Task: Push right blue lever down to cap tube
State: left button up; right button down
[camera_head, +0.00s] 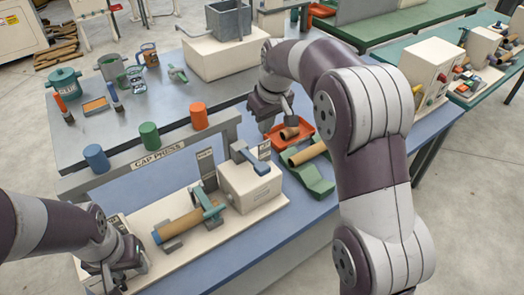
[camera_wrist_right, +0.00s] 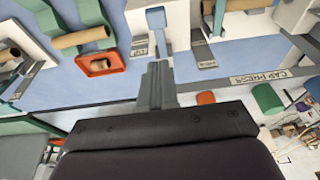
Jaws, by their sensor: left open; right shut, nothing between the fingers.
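The right blue lever (camera_head: 259,165) sticks out from the top of a cream press block (camera_head: 250,187). It also shows in the right wrist view (camera_wrist_right: 156,18), beyond my fingertips. A brown cardboard tube (camera_head: 180,224) lies on the cream base left of the block, with a green clamp (camera_head: 208,208) over its right part and blue at its left end. My right gripper (camera_wrist_right: 158,66) is shut and empty, apart from the lever; in the head view it is behind and to the right of the block. My left gripper (camera_head: 118,278) is open, near the base's left end.
A raised "CAP PRESS" rail (camera_head: 158,160) carries blue, green and red caps. An orange tray (camera_head: 286,134) with a short tube and a green cradle (camera_head: 313,181) with a tube stand to the right. A glue pot (camera_head: 64,80) and cups are at the back left.

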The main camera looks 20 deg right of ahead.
aim_at(260, 164)
jog(key=x, duration=1.3)
jog(key=shift+s+d+f, duration=0.15)
jog(key=shift+s+d, duration=0.05)
jog(key=shift+s, duration=0.1)
jog(key=shift+s+f, duration=0.15)
jog(key=shift+f, duration=0.25)
pick_arm(q)
jog(key=shift+w, duration=0.1)
